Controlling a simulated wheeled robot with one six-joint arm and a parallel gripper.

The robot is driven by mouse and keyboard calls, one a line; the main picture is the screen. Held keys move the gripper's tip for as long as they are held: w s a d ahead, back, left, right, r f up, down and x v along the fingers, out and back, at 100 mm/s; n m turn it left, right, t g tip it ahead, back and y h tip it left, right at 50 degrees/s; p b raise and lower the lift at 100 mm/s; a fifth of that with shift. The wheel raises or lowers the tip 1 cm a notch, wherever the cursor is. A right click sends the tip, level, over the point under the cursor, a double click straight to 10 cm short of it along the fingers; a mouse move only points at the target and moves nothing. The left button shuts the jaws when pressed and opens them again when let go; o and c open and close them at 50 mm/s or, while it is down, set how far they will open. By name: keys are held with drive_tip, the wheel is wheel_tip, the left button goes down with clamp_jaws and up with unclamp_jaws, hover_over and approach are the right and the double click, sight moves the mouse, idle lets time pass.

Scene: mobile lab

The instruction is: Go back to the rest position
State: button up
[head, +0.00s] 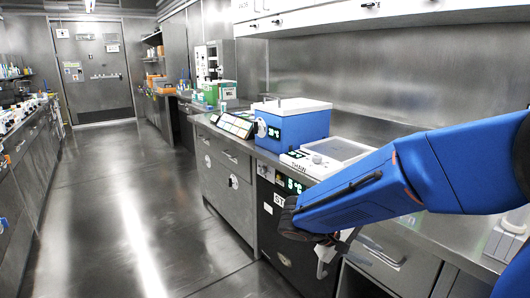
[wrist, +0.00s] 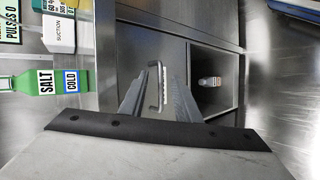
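My blue arm reaches in from the right in the head view, and my gripper (head: 335,255) hangs at its end, low in front of the bench cabinets. In the wrist view my gripper (wrist: 158,100) shows its two grey fingers apart. A grey bar handle (wrist: 154,88) on a cabinet front appears between them; I cannot tell whether they touch it. Nothing is seen held. Beside the handle is an open compartment (wrist: 228,100) with a small pale vial-like object (wrist: 209,81) inside.
The steel bench holds a blue box (head: 292,128) with a white lid, and a white-topped device (head: 325,155). A dark-fronted unit (head: 270,215) is below. A green SALT bottle (wrist: 45,82) and a white SUCTION box (wrist: 60,35) lie left in the wrist view. The aisle floor (head: 130,200) is clear.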

drive_tip(key=s+r+m+t+y, duration=0.3)
drive_tip(key=s+y, duration=0.8)
drive_tip(key=s, duration=0.7)
drive_tip(key=shift+s+d, duration=0.3)
drive_tip(key=shift+s, duration=0.1)
